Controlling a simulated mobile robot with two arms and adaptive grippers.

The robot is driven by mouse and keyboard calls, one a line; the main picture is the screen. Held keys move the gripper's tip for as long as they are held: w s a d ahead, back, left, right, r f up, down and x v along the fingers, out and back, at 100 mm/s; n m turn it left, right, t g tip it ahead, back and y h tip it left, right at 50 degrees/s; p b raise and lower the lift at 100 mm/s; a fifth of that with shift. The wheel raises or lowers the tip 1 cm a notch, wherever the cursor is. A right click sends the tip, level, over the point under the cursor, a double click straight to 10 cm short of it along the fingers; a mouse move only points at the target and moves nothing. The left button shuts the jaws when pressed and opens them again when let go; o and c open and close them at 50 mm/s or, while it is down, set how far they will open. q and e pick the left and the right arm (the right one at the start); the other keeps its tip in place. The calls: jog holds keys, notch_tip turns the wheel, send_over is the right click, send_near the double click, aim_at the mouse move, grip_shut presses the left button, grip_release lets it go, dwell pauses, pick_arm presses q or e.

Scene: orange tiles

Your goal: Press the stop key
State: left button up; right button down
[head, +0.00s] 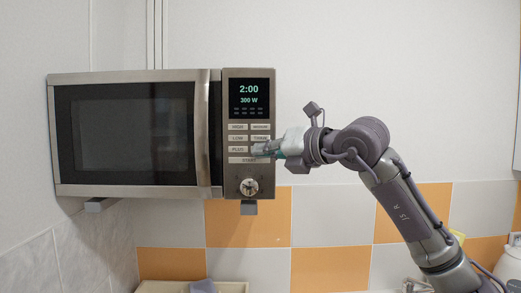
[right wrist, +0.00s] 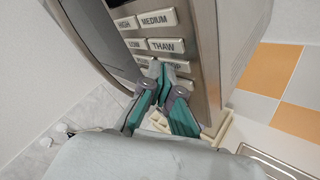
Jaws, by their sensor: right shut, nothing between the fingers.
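The microwave (head: 135,134) is mounted on the wall, with a key panel (head: 231,182) on its right side. My right gripper (head: 259,149) is shut and empty, its fingertips at the lower right keys. The stop key (right wrist: 180,66) is mostly covered by the fingers; only its right end, with a letter P, shows in the right wrist view, where the gripper (right wrist: 164,76) also appears. In the head view the gripper hides this key. I cannot tell whether the fingertips touch or press it. My left gripper is not in view.
The thaw key (right wrist: 166,45) is just above the fingertips, and the start key (head: 243,160) is just below. The dial (head: 249,187) is lower on the panel. The door handle (head: 202,130) stands left of the panel.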

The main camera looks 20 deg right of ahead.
jog(key=shift+s, duration=0.1)
dwell(0.3)
jog(key=shift+s+a+b, duration=0.2)
jog(key=shift+s+b, duration=0.35)
jog(key=shift+s, duration=0.05)
jog(key=s+b, duration=0.1)
jog(key=s, duration=0.1)
jog(key=s+a+b, duration=0.1)
jog(key=s, duration=0.1)
jog(key=shift+s+a+b, duration=0.2)
jog(key=shift+s+b, duration=0.15)
jog(key=shift+s, duration=0.05)
dwell(0.4)
